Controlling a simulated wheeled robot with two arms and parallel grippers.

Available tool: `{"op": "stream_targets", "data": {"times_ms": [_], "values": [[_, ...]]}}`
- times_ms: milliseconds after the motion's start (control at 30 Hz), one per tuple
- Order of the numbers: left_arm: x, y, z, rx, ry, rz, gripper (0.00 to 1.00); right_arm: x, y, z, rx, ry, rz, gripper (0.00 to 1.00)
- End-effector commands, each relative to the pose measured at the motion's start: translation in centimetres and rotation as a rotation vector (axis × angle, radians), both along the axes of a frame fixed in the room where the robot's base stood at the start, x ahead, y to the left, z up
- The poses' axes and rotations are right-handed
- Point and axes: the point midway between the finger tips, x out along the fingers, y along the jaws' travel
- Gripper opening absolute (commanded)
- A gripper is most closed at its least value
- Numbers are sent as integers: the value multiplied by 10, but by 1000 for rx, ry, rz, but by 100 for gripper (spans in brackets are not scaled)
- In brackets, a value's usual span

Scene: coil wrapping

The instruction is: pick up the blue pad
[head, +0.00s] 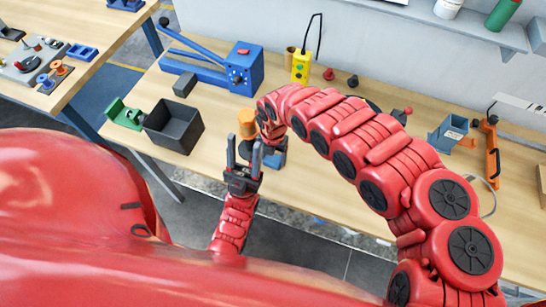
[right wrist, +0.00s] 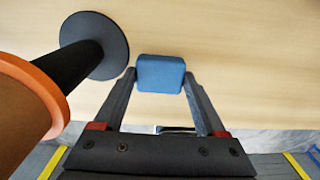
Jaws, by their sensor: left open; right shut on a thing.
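The blue pad (right wrist: 160,73) sits between the fingertips of my right gripper (right wrist: 161,82) in the right wrist view, and the jaws are shut on it. In the head view, a small blue part (head: 275,160), which looks like the pad, shows below the end of my right arm, and the right fingers are mostly hidden. I cannot tell whether the pad touches the table. My left gripper (head: 243,140) points up in the head view with its fingers apart and open. It appears in front of the orange-topped spool (head: 247,121), and nothing shows held in it.
The spool's dark shaft and round base (right wrist: 95,46) stand close left of the right gripper. A black bin (head: 174,125), a green part (head: 124,114) and a blue winding machine (head: 243,68) are on the table's left. A yellow control box (head: 301,66) stands at the back.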

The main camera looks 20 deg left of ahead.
Motion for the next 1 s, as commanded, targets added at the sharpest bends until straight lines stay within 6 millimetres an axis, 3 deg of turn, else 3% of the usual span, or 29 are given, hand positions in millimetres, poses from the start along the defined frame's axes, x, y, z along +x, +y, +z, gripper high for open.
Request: {"op": "stream_targets", "data": {"times_ms": [267, 633, 1000], "values": [[0, 0, -3, 0, 0, 0, 50, 2, 0, 25, 2, -5, 0, 21], [0, 0, -13, 0, 0, 0, 50, 2, -1, 91, 2, -4, 0, 21], [0, 0, 43, 0, 0, 0, 50, 0, 0, 158, 0, -1, 0, 21]]}}
